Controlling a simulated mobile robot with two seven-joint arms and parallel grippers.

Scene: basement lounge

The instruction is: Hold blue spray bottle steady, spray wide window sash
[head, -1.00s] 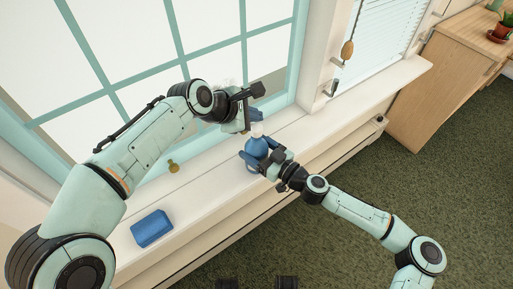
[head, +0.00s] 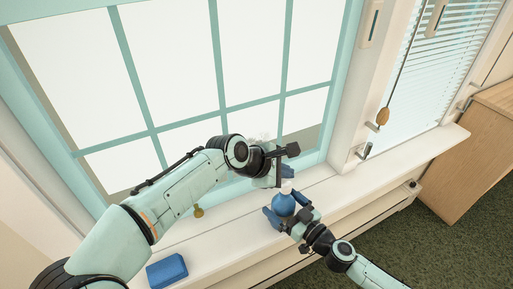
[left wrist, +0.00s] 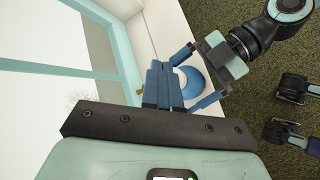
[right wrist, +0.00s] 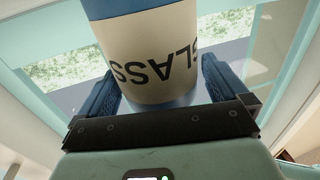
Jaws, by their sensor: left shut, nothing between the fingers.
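The blue spray bottle (head: 283,205) stands upright on the white window sill. My right gripper (head: 290,216) is closed around its body from the room side. In the right wrist view, the bottle's cream label (right wrist: 158,65) with dark letters fills the space between my right fingers (right wrist: 160,90). My left gripper (head: 284,178) is at the bottle's top, its fingers shut with nothing between them; it partly hides the spray head. In the left wrist view, the shut fingers (left wrist: 163,85) are close beside the blue bottle (left wrist: 191,80). The wide teal window sash (head: 190,121) is behind, with a faint speckled patch (head: 258,137) on its glass.
A blue block-like sponge (head: 167,270) lies on the sill (head: 225,230) at the left. A brass knob (head: 198,211) is near the window's base. A wooden cabinet (head: 480,150) and a blind (head: 450,60) are at the right. Green carpet lies below.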

